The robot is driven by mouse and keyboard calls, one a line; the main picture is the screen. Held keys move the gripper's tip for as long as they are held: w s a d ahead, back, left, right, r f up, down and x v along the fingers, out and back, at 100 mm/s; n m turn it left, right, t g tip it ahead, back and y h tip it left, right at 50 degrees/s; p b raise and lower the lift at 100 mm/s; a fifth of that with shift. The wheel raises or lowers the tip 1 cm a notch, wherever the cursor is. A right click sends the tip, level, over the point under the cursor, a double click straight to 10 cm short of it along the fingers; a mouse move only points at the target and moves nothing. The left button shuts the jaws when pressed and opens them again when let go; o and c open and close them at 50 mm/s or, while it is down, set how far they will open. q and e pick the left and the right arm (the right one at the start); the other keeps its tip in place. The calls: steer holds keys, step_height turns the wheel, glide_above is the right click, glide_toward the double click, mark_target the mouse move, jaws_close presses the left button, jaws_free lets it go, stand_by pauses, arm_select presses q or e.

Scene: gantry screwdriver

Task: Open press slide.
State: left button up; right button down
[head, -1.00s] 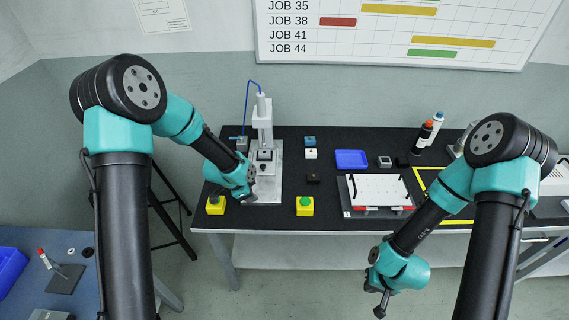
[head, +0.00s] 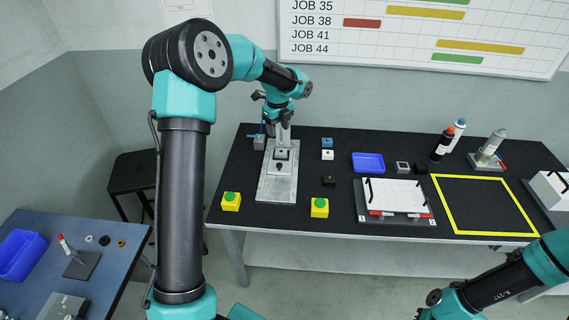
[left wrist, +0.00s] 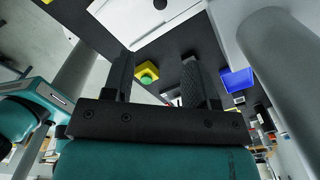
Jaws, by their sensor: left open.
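The press stands at the left of the black table. Its pale base plate (head: 276,188) carries a lighter slide plate (head: 290,166) with a dark part and a dark knob (head: 279,168) on it. The press column and ram (head: 286,133) rise behind; my left wrist hides their top. My left gripper (head: 270,126) is high beside the upper press, not at the slide knob. In the left wrist view its two fingers (left wrist: 160,82) are apart with nothing held between them. A big grey cylinder (left wrist: 285,70), likely a press part, is close at the right there.
Two yellow boxes with green buttons, left (head: 231,201) and right (head: 319,207), flank the press base. Small blue and white blocks (head: 327,148), a blue tray (head: 368,162) and a white board fixture (head: 394,194) lie right. The yellow-framed area (head: 485,205) is empty.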

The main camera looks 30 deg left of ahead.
mark_target(279, 164)
arm_select(q)
steer(key=shift+f, duration=0.1)
step_height(279, 164, down, 17)
steer(key=shift+f, duration=0.15)
stand_by(0.6)
steer(key=shift+c, duration=0.2)
jaws_close()
stand_by(0.3)
